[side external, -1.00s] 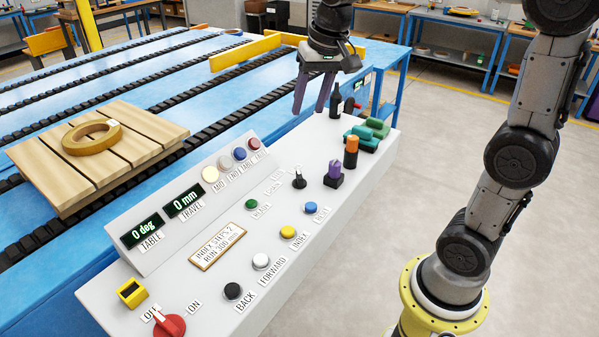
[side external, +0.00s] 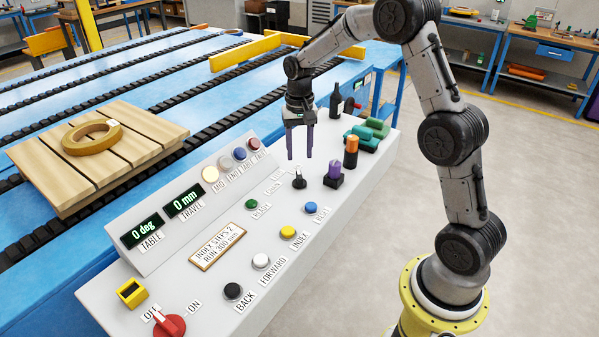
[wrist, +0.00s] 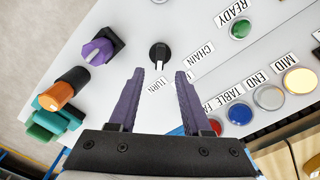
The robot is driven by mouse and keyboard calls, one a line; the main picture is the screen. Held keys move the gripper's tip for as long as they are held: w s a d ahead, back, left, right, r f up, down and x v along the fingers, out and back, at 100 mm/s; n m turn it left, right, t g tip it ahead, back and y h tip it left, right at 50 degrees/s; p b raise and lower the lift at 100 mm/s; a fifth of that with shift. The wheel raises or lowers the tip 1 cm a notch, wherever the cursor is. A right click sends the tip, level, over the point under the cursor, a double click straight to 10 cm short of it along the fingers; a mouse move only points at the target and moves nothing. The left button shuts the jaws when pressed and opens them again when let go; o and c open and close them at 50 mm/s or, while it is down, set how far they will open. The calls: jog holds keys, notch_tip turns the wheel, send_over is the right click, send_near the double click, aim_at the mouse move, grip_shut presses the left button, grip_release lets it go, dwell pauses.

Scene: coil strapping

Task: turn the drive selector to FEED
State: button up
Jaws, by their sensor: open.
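A small black knob (side external: 299,181) stands on the sloped grey control panel (side external: 205,285); it also shows in the wrist view (wrist: 160,53). There its nearby labels read CHAIN and TURN, and its pale mark faces toward my gripper. I can read no FEED label. A purple knob on a black base (side external: 333,174) stands to its right; it shows at the left in the wrist view (wrist: 98,51). My gripper (side external: 300,157) points down just above the black knob, apart from it. In the wrist view its purple fingers (wrist: 159,74) are spread, with nothing between them.
An orange-topped knob (side external: 351,152) and green blocks (side external: 370,135) stand beyond the purple knob. A dark bottle (side external: 336,101) stands behind. Green, blue, yellow, white and black buttons lie nearer; a red OFF/ON switch (side external: 169,325) is at the front.

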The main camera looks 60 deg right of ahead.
aim_at(299, 175)
notch_tip(299, 175, down, 8)
jog(key=shift+r, duration=0.25)
grip_shut()
dwell(0.3)
